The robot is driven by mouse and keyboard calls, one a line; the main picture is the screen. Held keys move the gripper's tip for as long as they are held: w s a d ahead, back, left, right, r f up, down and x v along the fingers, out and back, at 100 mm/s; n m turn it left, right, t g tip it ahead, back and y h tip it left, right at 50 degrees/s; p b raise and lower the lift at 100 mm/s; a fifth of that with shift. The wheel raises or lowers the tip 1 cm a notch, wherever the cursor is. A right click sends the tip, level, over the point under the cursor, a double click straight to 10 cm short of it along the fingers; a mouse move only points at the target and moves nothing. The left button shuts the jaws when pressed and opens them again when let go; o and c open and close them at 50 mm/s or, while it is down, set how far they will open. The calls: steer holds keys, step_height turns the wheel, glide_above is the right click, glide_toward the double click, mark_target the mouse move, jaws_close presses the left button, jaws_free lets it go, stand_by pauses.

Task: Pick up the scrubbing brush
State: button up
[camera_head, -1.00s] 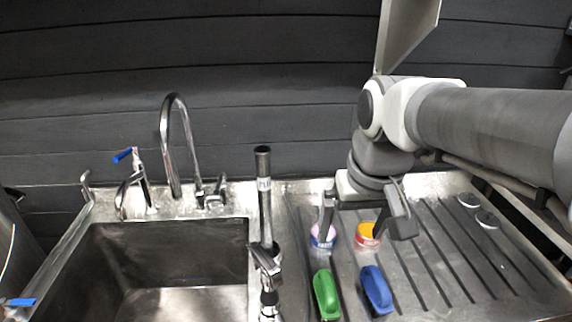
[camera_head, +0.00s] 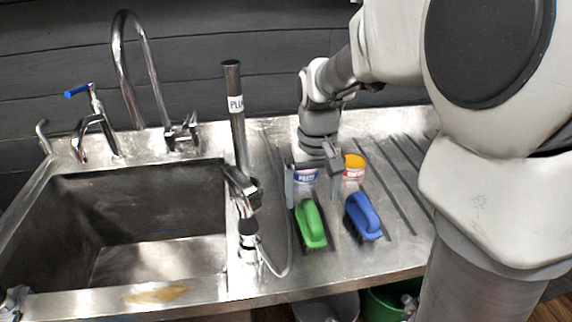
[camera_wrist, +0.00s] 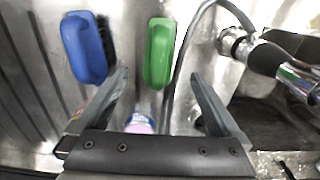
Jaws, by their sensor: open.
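Two scrubbing brushes lie on the steel drainboard. The green-handled brush (camera_head: 311,224) is on the left and the blue-handled brush (camera_head: 363,216) is on the right, apart from each other. My gripper (camera_head: 313,177) is open, behind the green brush and by the small tubs. In the wrist view, the green brush (camera_wrist: 158,55) lies ahead, between the lines of my open fingers (camera_wrist: 160,78), with nothing gripped. The blue brush (camera_wrist: 86,46) lies to the left there, with its dark bristles showing.
A labelled tub (camera_head: 305,175) and a yellow-lidded tub (camera_head: 354,166) stand behind the brushes. An upright pipe (camera_head: 236,120) and a spray tap with hose (camera_head: 243,195) stand left of the green brush. The sink (camera_head: 130,220) is further left. The right drainboard is clear.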

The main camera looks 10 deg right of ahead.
mark_target(312, 208)
steer(key=f+b, duration=0.1)
steer(key=f, duration=0.3)
steer(key=f+b, duration=0.1)
steer(key=f, duration=0.4)
steer(key=shift+w+d, duration=0.1)
steer(key=shift+w, duration=0.1)
steer(key=shift+c, duration=0.2)
steer(key=c, duration=1.5)
step_height(312, 208, up, 5)
steer(key=shift+f+p, duration=0.1)
steer(key=shift+p, duration=0.6)
steer(key=s+d+r, duration=0.2)
steer(key=d, duration=0.1)
steer(key=s+d+r+p, duration=0.1)
steer(key=s+d+r, duration=0.1)
steer(key=d, duration=0.1)
steer(key=s+d+r+p, duration=0.1)
steer(key=s+d+r, duration=0.1)
steer(key=d, duration=0.2)
steer(key=shift+r, duration=0.15)
